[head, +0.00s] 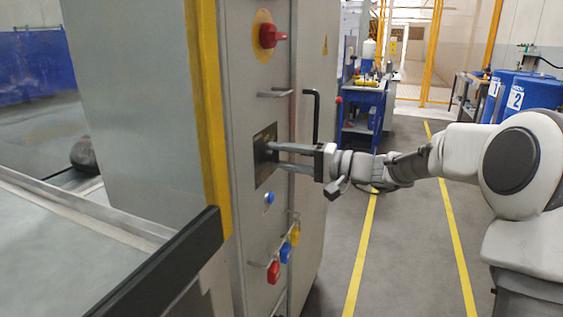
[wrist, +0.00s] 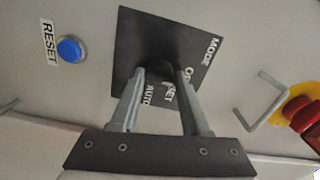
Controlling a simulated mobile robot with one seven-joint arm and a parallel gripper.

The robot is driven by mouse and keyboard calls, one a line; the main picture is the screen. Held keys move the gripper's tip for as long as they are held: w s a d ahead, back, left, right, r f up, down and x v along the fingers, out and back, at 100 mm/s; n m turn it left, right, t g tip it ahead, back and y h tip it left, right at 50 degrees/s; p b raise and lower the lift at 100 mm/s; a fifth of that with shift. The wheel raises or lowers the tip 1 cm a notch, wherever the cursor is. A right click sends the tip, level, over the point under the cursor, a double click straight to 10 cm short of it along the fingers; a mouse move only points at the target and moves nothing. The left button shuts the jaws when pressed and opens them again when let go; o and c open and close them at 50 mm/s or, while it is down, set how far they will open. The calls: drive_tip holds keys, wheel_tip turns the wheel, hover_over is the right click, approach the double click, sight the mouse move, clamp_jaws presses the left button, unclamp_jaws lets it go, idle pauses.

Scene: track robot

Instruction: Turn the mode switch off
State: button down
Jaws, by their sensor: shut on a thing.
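The mode switch sits on a square black plate (wrist: 150,30) with white lettering. I read MODE, SET and AUTO, and a partly hidden word starting with O. In the head view the plate (head: 261,181) is on the grey cabinet's narrow front. My gripper (wrist: 160,74) has its two fingers on either side of the dark switch knob at the plate's middle, and is shut on it. In the head view my gripper (head: 270,155) reaches in from the right to the plate. The fingers hide much of the knob, so I cannot tell which word it points to.
A blue RESET button (wrist: 70,49) is beside the plate. A red rotary knob on yellow (head: 270,36) is above, with a metal handle (head: 275,94) between. Red, blue and yellow padlocks (head: 273,271) hang below. A black door handle (head: 316,115) is close to my gripper.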

idle(0.3)
drive_tip(key=shift+c, duration=2.3)
unclamp_jaws()
drive_tip(key=shift+d, duration=0.15)
drive_tip(key=p+v, duration=0.3)
drive_tip(key=v, duration=1.4)
drive_tip(key=shift+s, duration=0.1)
